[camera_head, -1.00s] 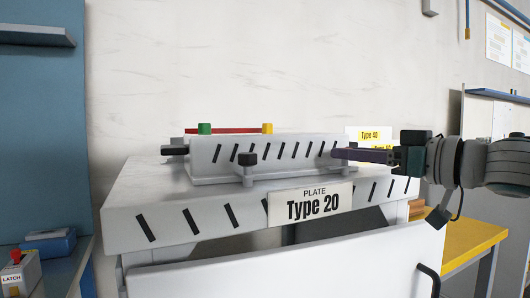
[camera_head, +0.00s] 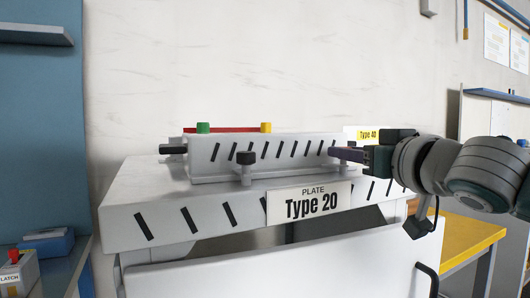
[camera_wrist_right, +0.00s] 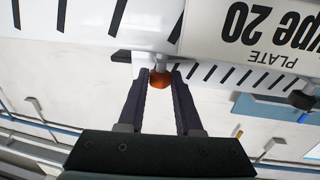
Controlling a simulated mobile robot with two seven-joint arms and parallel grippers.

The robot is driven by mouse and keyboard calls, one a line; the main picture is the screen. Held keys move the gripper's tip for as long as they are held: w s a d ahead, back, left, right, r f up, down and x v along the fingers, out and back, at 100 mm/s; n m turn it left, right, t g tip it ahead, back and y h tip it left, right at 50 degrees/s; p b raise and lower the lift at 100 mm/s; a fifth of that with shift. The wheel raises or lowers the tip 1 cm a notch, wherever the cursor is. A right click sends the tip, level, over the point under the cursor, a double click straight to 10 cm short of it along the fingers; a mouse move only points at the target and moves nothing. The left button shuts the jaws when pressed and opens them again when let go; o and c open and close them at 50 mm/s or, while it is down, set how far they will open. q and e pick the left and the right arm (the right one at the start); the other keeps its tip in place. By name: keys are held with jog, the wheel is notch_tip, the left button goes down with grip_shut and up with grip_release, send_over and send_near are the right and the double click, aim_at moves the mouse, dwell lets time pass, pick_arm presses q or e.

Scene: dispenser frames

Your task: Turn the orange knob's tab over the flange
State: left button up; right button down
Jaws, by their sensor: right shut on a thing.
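In the right wrist view the orange knob (camera_wrist_right: 160,79) sits between the fingertips of my right gripper (camera_wrist_right: 160,76), at the end of a short pale post. My right gripper (camera_head: 334,153) is shut on it. In the head view the fingers reach the right front of the white striped block (camera_head: 215,153), and they hide the orange knob. The block stands on the machine's white top, behind the Type 20 plate (camera_head: 308,203). The knob's tab and its position relative to the flange cannot be made out. My left gripper is not in view.
A black knob (camera_head: 246,158) stands at the block's front, left of my right gripper. A green knob (camera_head: 203,127) and a yellow knob (camera_head: 266,127) stand on top at the back, beside a red bar. A yellow bench (camera_head: 470,237) is at the right.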

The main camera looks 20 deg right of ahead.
jog(key=m+h, duration=0.1)
jog(key=m+h+b, duration=0.1)
jog(key=h, duration=0.1)
jog(key=m+h, duration=0.1)
jog(key=shift+a+f+g+h, duration=0.15)
jog(key=shift+a+g+h, duration=0.15)
jog(key=shift+a+g, duration=0.1)
jog(key=m+g+h+b, duration=0.1)
jog(key=m+h+b, duration=0.1)
jog(key=b, duration=0.1)
jog(key=m+g+h+b, duration=0.2)
jog(key=h+b, duration=0.1)
jog(key=m+g+h+b, duration=0.2)
jog(key=b, duration=0.1)
jog(key=shift+w+a+f+h, duration=0.2)
jog(key=shift+w+a+h, duration=0.1)
jog(key=shift+h, duration=0.1)
jog(key=shift+w+r+m+g+h+b, duration=0.1)
jog(key=shift+r+m+g+h+b, duration=0.05)
jog(key=shift+m+g+h+b, duration=0.75)
jog(key=shift+w+r+m+g+h+b, duration=0.1)
jog(key=shift+m+g+h+b, duration=0.45)
jog(key=shift+g, duration=0.55)
jog(key=shift+s, duration=0.1)
jog(key=c, duration=0.6)
grip_release()
jog(key=shift+r, duration=0.1)
jog(key=shift+c, duration=0.2)
jog(key=shift+o, duration=0.3)
